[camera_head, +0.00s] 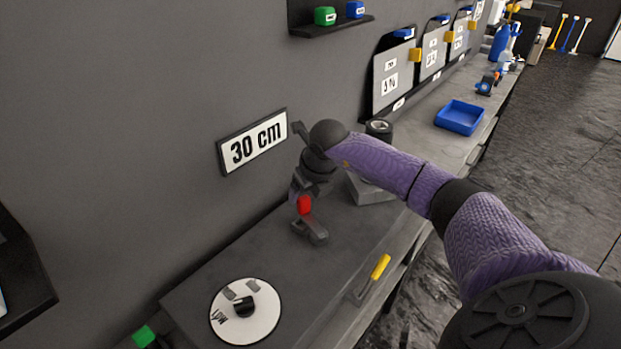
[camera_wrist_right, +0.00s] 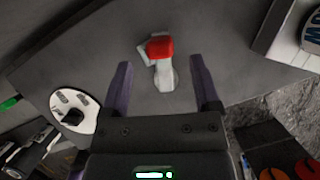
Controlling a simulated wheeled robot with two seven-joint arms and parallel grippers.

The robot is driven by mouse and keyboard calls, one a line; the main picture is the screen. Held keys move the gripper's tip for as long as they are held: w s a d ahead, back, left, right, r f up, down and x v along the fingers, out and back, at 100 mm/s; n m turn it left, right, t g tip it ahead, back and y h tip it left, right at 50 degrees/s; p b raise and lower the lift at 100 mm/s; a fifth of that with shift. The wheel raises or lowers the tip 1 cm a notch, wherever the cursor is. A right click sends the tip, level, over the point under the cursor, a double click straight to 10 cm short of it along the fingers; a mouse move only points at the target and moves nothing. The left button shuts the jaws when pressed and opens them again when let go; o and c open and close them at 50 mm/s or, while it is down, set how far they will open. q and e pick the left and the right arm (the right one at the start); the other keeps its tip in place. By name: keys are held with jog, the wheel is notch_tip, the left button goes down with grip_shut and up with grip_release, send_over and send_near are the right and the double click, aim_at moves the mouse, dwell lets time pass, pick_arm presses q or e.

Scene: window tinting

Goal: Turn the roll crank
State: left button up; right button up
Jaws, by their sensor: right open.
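The roll crank, a light grey arm (camera_wrist_right: 165,76) with a red knob (camera_wrist_right: 158,46), shows in the right wrist view. In the head view the red knob (camera_head: 304,205) is partly covered by my right gripper, and the grey crank foot (camera_head: 312,231) rests on the bench. My right gripper (camera_head: 303,188) is open above the crank. In the wrist view its two dark fingers (camera_wrist_right: 163,85) stand on either side of the crank arm, with clear gaps, and hold nothing. The knob lies beyond the fingertips. My left gripper is out of view.
A white disc (camera_head: 262,325) with a black knob lies on the near bench. A yellow-handled tool (camera_head: 378,268) lies by the bench's right edge. A grey block (camera_head: 372,191) stands behind my right arm. The "30 cm" sign (camera_head: 253,141) is on the wall. A blue tray (camera_head: 460,117) sits farther back.

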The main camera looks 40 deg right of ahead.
jog(key=v, duration=0.5)
jog(key=shift+r+p, duration=0.3)
dwell(0.6)
dwell(0.4)
